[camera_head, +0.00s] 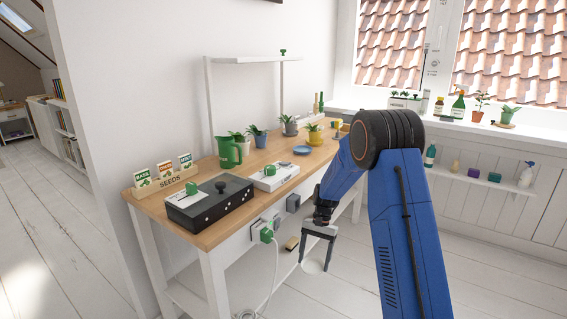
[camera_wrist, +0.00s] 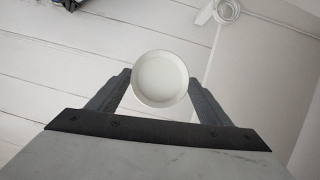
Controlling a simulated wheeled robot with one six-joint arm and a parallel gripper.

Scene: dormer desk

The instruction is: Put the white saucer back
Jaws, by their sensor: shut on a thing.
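The white saucer (camera_wrist: 160,79) is a small round dish with a raised rim. In the wrist view it sits between the two fingertips of my gripper (camera_wrist: 160,90), which are shut on its sides. In the head view my gripper (camera_head: 318,248) points down in front of the desk, past its front edge, and the saucer (camera_head: 313,267) shows pale between the fingertips. It is held in the air over the floor, below the height of the desktop.
The wooden desk (camera_head: 238,205) holds a seed rack (camera_head: 165,180), a black box (camera_head: 209,203), a green jug (camera_head: 229,152), a blue saucer (camera_head: 301,150) and several potted plants. A green plug (camera_head: 267,235) with a cable sticks out at the desk front. The windowsill (camera_head: 480,126) carries bottles and plants.

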